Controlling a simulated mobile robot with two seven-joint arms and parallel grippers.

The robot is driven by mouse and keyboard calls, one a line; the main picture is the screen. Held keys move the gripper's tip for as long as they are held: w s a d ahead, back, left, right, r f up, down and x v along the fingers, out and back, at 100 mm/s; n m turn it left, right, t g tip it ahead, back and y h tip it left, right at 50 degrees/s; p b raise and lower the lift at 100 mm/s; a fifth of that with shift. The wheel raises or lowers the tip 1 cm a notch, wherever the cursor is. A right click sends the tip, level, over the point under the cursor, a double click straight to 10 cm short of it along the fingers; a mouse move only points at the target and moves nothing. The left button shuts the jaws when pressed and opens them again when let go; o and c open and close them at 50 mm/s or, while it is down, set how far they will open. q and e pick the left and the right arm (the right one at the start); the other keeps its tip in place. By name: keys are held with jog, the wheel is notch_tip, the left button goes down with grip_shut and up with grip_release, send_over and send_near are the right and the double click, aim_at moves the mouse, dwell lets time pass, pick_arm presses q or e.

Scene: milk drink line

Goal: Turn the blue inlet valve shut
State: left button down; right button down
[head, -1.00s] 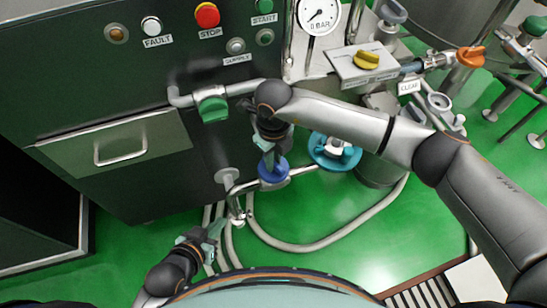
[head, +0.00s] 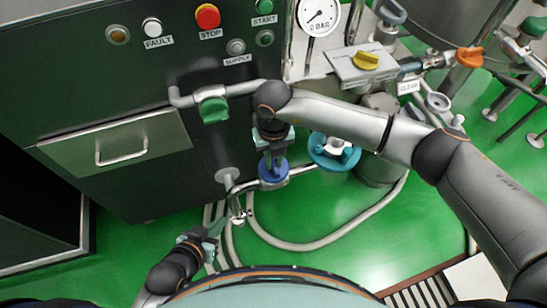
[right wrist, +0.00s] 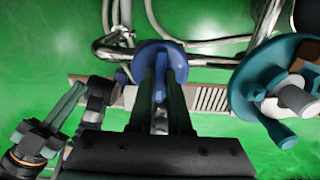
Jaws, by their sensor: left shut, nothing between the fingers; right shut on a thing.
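The blue inlet valve (head: 284,175) is a round blue handle on the pale pipe low in front of the dark cabinet. It also shows at the top middle of the right wrist view (right wrist: 160,47). My right gripper (head: 271,160) reaches down to it from above and is shut on its handle. The fingers hide part of the handle in the right wrist view. My left gripper (head: 214,230) is shut and empty, lower left of the valve and apart from it.
A teal handwheel (head: 318,152) stands close to the right of the blue valve. A green valve (head: 213,110) is on the pipe above left. Hoses (head: 290,246) curve over the green floor. A yellow knob (head: 366,61) sits on a plate at upper right.

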aim_at(274, 162)
jog(key=c, duration=0.9)
grip_release()
jog(key=shift+o, duration=0.2)
jog(key=shift+r, duration=0.1)
notch_tip(274, 162, up, 12)
jog(key=shift+r+p, duration=0.2)
jog(key=shift+p, duration=0.25)
